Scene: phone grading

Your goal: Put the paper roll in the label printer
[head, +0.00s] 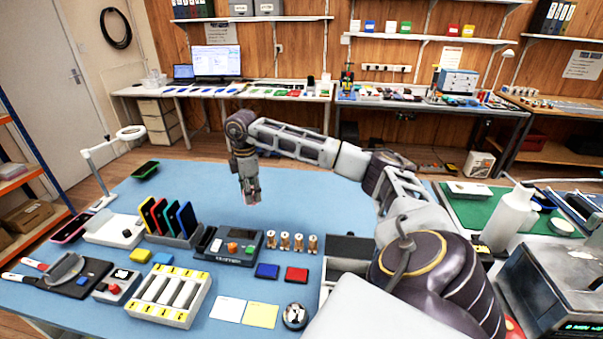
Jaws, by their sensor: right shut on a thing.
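My right gripper (250,191) points down over the far middle of the blue table. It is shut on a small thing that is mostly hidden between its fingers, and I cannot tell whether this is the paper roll. A white box-shaped device (105,231) with a dark spot stands at the left of the table; it may be the label printer, but I cannot be sure. A dark device (228,247) with an orange and a green part stands nearer the middle. My left gripper is out of view.
A rack of upright phones (172,217) stands between the two devices. A yellow-marked tray with white cylinders (169,296) is in front. Several small brown-and-white pieces (299,243) stand right of the dark device. The blue table (310,205) is clear around my right gripper.

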